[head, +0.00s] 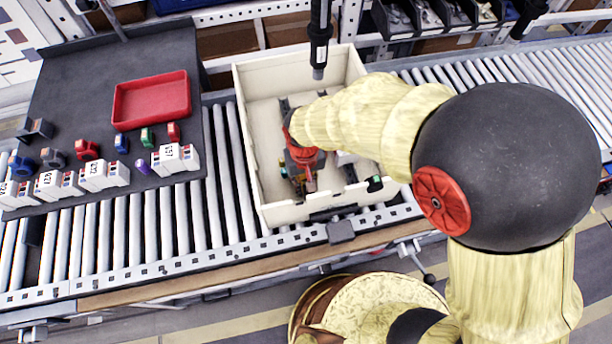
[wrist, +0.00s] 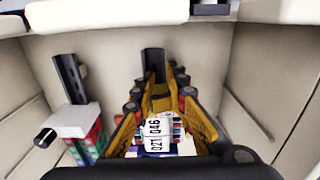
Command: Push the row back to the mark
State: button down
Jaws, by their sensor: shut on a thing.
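My gripper (head: 303,178) is lowered into a cream crate (head: 246,120) on the conveyor. In the wrist view my gripper (wrist: 160,97) has its orange fingers closed around a short row of labelled white blocks (wrist: 157,133), with the numbers 021 and 046 readable. The lower part of the row is hidden by the gripper body. A dark upright rail end (wrist: 152,62) stands beyond the fingertips. A second group of white-topped blocks (wrist: 76,122), with green and red sides, stands to the left, apart from the fingers. I cannot make out a mark.
The crate walls are close around my gripper. A black tool (head: 319,45) hangs above the crate. A red tray (head: 152,100) and several numbered blocks (head: 175,159) are on the left.

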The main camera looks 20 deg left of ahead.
jog(key=shift+w+a, duration=0.15)
jog(key=shift+w+a+r, duration=0.1)
jog(key=shift+w+a, duration=0.35)
jog(key=shift+w, duration=0.35)
jog(key=shift+w+a+r, duration=0.15)
jog(key=shift+w+a, duration=0.3)
jog(key=shift+w, duration=0.35)
jog(key=shift+w+a+r, duration=0.1)
jog(key=shift+w+a, duration=0.35)
jog(key=shift+w, duration=0.35)
jog(key=shift+w+a, duration=0.25)
jog(key=shift+w, duration=0.2)
jog(key=shift+s+d+f+p, duration=0.15)
jog(key=shift+s+f+p, duration=0.05)
jog(key=shift+f+p, duration=0.1)
jog(key=shift+w+a+r+p, duration=0.1)
jog(key=shift+w+a+p, duration=0.25)
jog(key=shift+w, duration=0.2)
jog(key=shift+w+a+p, duration=0.25)
jog(key=shift+w+p, duration=0.2)
jog(key=shift+w, duration=0.1)
dwell(2.6)
dwell(0.4)
jog(key=c, duration=1.6)
grip_release()
jog(key=shift+o, duration=0.3)
